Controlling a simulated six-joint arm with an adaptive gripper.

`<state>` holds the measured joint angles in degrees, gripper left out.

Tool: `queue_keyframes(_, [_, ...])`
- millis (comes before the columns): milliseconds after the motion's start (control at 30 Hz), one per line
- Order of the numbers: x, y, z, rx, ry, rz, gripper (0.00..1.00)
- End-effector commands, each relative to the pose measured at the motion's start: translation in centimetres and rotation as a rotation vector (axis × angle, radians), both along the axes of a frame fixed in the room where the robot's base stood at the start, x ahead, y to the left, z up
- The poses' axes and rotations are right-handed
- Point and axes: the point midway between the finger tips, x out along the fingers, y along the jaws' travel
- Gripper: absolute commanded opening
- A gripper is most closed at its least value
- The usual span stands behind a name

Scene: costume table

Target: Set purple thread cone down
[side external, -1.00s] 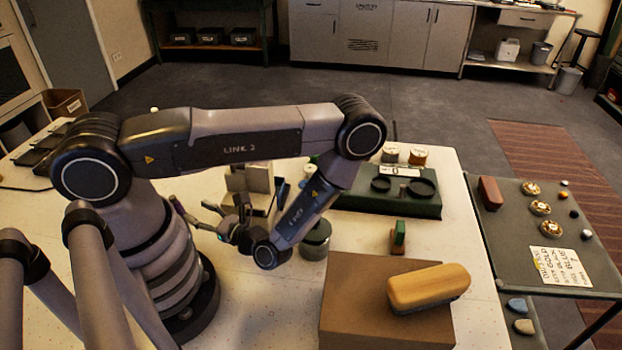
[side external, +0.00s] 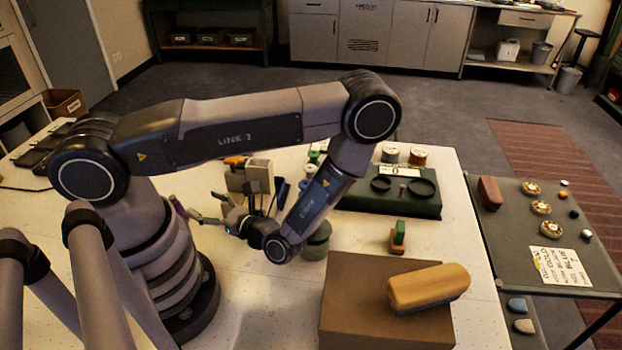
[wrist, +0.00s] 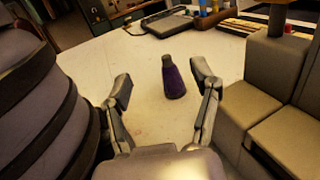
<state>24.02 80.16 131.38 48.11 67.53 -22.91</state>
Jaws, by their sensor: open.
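The purple thread cone (wrist: 174,82) stands upright on the pale table in the wrist view, ahead of my gripper (wrist: 161,84). Its dark grey narrow top points up. My fingers are spread wide, one on each side of it in the picture, with clear table between them and the cone. In the side external view my gripper (side external: 207,208) is low over the table, pointing left. Only a sliver of the purple cone (side external: 178,207) shows there, mostly hidden by my arm.
Tan block-like holders (wrist: 264,103) stand close on the right in the wrist view. A green jar (side external: 316,242) is near my wrist. A brown box (side external: 370,320) with a wooden brush (side external: 428,287) stands at the front. The table around the cone is bare.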

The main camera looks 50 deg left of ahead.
Motion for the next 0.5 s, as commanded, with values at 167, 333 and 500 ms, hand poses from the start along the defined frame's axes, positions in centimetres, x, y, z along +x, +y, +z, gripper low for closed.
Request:
queue_keyframes(167, [0.0, 0.0, 4.4, -0.002, -0.004, 0.000, 0.61])
queue_keyframes(333, [-0.6, 1.7, 6.5, 0.010, 0.009, 0.007, 0.61])
queue_keyframes(500, [-2.3, 5.4, 6.4, 0.010, 0.011, 0.007, 0.61])
